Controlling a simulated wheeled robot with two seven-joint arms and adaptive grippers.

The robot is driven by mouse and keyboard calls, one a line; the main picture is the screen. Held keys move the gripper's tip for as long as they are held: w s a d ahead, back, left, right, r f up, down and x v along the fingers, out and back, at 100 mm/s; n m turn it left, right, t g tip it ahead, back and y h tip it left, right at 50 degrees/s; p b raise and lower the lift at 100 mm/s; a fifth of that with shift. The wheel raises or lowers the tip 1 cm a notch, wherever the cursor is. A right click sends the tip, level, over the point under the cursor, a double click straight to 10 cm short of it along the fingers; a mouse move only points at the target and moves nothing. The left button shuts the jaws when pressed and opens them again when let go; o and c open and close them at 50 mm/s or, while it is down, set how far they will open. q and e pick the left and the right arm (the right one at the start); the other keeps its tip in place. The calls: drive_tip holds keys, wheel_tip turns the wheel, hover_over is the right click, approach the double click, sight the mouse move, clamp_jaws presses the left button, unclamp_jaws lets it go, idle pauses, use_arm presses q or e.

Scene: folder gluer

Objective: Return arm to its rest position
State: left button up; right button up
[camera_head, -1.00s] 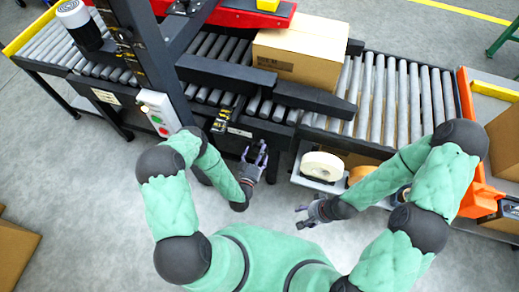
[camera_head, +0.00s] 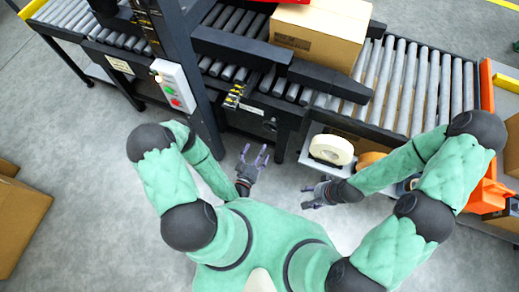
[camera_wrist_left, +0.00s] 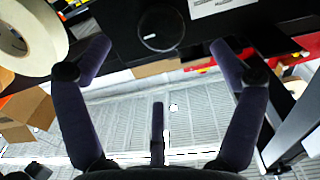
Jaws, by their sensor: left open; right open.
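My left gripper (camera_head: 254,158) is open and empty in the head view, over the floor just in front of the conveyor frame. In the left wrist view its fingers (camera_wrist_left: 157,65) are spread apart with nothing between them. A dark machine part with a round black knob (camera_wrist_left: 161,27) lies beyond the fingertips. My right gripper (camera_head: 308,196) is open and empty, to the right of the left one and below the tape rolls in the picture. Both arms are bent close to my body.
A roller conveyor (camera_head: 425,85) runs across the back with a cardboard box (camera_head: 318,35) on it. A control box (camera_head: 173,86) with buttons is on the black post. A white tape roll (camera_head: 331,150) sits by the conveyor. Brown cartons (camera_head: 20,225) stand at far left. Floor at lower left is clear.

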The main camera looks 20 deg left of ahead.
idle(0.4)
use_arm(q)
drive_tip(key=w+d+f+m+g+h+p, duration=0.1)
drive_tip(key=w+d+f+g+h+p, duration=0.15)
drive_tip(key=g, duration=0.45)
drive_tip(key=s+d+r+n+g+p, duration=0.2)
drive_tip(key=s+r+g+p, duration=0.3)
drive_tip(key=s+r+g, duration=0.5)
drive_tip(key=s+d, duration=0.1)
drive_tip(key=s, duration=0.2)
drive_tip(key=shift+r+g, duration=0.25)
drive_tip(key=shift+g, duration=0.05)
